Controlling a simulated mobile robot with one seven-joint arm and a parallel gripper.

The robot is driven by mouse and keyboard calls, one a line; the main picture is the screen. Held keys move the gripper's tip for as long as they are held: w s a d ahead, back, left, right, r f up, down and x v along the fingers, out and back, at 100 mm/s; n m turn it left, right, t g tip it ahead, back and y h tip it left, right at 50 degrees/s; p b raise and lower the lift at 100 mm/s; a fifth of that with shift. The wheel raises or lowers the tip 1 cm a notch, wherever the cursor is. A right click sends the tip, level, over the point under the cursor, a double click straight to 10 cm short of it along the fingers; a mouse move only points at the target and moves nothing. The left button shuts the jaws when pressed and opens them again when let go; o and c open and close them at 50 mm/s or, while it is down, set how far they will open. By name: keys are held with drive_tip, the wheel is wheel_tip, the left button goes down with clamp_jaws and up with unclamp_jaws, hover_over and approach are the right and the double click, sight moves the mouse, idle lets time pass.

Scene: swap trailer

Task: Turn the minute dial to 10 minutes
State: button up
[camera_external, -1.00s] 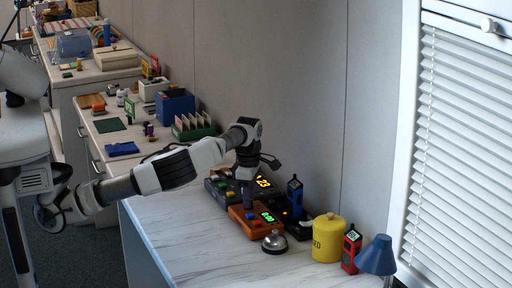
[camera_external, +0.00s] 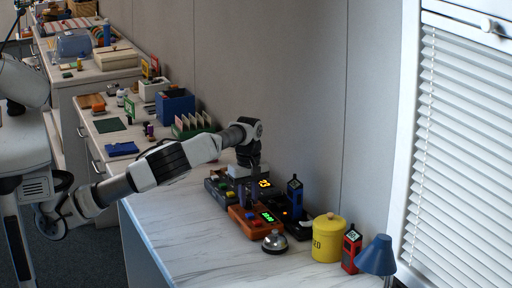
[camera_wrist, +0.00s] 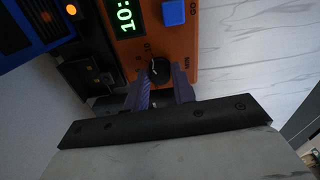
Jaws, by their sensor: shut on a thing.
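The orange timer box (camera_external: 238,216) lies on the worktop and also shows in the wrist view (camera_wrist: 150,32). Its green display (camera_wrist: 124,16) starts with "10:"; the rest is cut off. The black minute dial (camera_wrist: 159,66) has a white pointer line and sits below the blue button (camera_wrist: 173,13), with small numbers and "MIN" around it. My gripper (camera_wrist: 160,80) has a finger on each side of the dial and is shut on it. In the external view my gripper (camera_external: 248,194) points down over the timer, and the dial is hidden there.
A silver bell (camera_external: 275,242) stands close in front of the timer. A dark device with an orange display (camera_external: 264,183) is behind it. The front-left worktop is clear.

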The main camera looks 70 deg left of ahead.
sight(249, 200)
drive_tip(key=shift+m, duration=0.7)
drive_tip(key=o, duration=1)
drive_tip(key=shift+r, duration=0.1)
wheel_tip(249, 200, up, 14)
drive_tip(key=shift+p, duration=0.4)
